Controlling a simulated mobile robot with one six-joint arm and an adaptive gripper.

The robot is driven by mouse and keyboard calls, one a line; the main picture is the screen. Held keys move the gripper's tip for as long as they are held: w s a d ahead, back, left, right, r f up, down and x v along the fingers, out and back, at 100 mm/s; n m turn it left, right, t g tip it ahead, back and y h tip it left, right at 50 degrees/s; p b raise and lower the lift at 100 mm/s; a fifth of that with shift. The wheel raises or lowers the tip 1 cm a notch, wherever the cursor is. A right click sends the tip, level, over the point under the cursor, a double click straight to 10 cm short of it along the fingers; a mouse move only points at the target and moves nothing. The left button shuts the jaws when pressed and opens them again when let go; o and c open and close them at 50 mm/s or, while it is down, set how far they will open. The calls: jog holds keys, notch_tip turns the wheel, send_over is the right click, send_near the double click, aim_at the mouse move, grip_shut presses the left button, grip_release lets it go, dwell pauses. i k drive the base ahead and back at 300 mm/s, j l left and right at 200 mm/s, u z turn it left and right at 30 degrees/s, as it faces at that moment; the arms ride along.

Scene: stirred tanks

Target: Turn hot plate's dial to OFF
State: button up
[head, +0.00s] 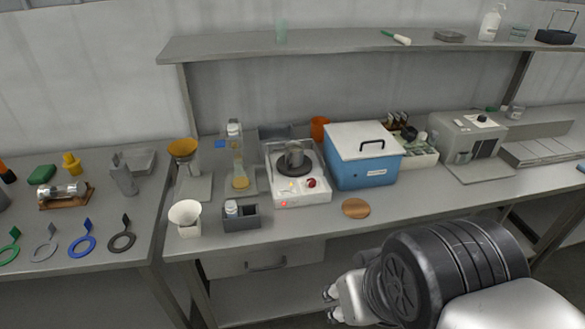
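The hot plate (301,197) is a white unit with a round dark top, standing on the bench left of the blue box. The dial's marks are too small to read. My gripper (331,304) is in front of and below the bench edge, apart from the hot plate. Its two fingertips show with a gap between them, and nothing is seen in it.
A blue box (362,174) with a white lid stands right of the hot plate. A grey holder (240,219) and a flask (240,178) stand to its left. A round wooden disc (355,208) lies in front right. A shelf (350,42) spans above. The bench front is mostly clear.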

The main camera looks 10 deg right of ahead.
aim_at(312, 183)
jog(key=i+l, duration=0.15)
jog(key=i, duration=0.3)
jog(key=i+l, duration=0.2)
jog(key=i, duration=0.3)
